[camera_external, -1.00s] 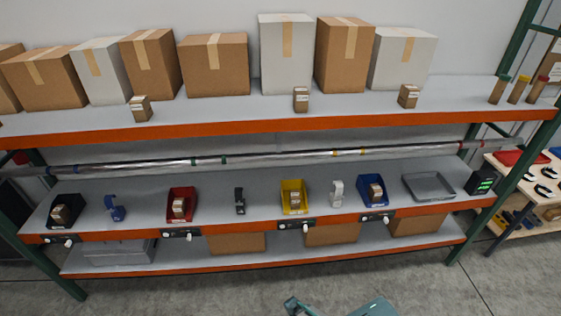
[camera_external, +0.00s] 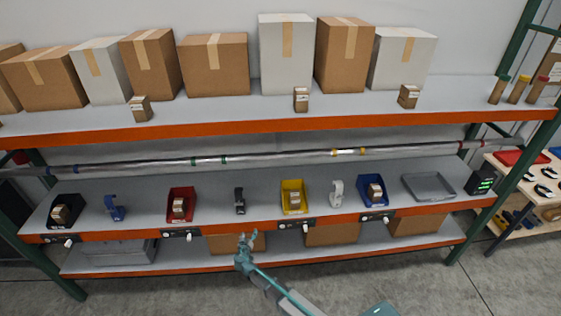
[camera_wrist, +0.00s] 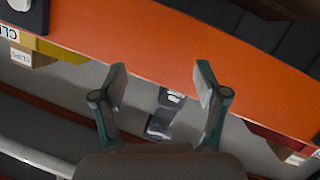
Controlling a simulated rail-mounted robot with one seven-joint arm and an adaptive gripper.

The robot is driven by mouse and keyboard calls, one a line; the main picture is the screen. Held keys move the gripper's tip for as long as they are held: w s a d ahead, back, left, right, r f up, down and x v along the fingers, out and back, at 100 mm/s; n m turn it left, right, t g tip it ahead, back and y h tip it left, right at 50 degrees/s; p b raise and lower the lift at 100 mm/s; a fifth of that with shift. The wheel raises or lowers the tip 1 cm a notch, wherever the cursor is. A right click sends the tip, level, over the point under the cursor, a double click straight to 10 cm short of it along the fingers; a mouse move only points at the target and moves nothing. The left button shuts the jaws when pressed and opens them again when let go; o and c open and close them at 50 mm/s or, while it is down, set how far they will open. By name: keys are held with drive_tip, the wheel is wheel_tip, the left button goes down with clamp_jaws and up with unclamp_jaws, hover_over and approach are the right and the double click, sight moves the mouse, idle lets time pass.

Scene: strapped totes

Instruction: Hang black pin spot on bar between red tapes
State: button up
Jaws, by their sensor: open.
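The black pin spot (camera_external: 240,201) stands on the middle shelf, between the red bin and the yellow bin. In the wrist view it shows as a dark object (camera_wrist: 163,113) beyond the orange beam, between the two fingers. The silver bar (camera_external: 275,156) runs along the rack above that shelf. Two red tapes (camera_external: 461,145) are near its right end, the second partly hidden by the rack post. My gripper (camera_external: 246,238) is open and empty, in front of the shelf's front edge and below the pin spot in the picture. It also shows in the wrist view (camera_wrist: 160,82).
A blue clamp (camera_external: 115,208) and a white lamp (camera_external: 337,192) share the shelf with several bins. An orange beam (camera_wrist: 210,45) crosses the wrist view. Green and yellow tapes mark other bar parts. The upper shelf's orange beam (camera_external: 280,127) overhangs the bar.

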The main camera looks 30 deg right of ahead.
sight(240, 211)
drive_tip(key=w+a+r+m+t, duration=0.1)
drive_tip(key=r, duration=0.1)
drive_tip(key=w+a+r+m+t+p, duration=0.1)
drive_tip(key=w+r, duration=0.1)
drive_tip(key=r, duration=0.1)
drive_tip(key=w+r+m+t, duration=0.1)
drive_tip(key=w+r, duration=0.1)
drive_tip(key=shift+w+a+r+t+p, duration=0.15)
drive_tip(key=shift+w+a+t+p, duration=0.1)
drive_tip(key=shift+a+t+p, duration=0.15)
drive_tip(key=p+x, duration=0.5)
drive_tip(key=shift+w+d+r, duration=0.1)
drive_tip(key=shift+w, duration=0.15)
drive_tip(key=shift+w+d+f+b, duration=0.15)
drive_tip(key=shift+w+f+b, duration=0.05)
drive_tip(key=shift+f+b, duration=0.2)
drive_tip(key=shift+w+d+f+b, duration=0.15)
drive_tip(key=shift+f+b, duration=0.15)
drive_tip(key=shift+b, duration=0.15)
drive_tip(key=b+x, duration=0.3)
drive_tip(key=b, duration=0.1)
drive_tip(key=shift+w+d+r, duration=0.15)
drive_tip(key=shift+w, duration=0.2)
drive_tip(key=shift+w+d+r+b, duration=0.25)
drive_tip(key=shift+w+d+b, duration=0.1)
drive_tip(key=shift+w+b, duration=0.2)
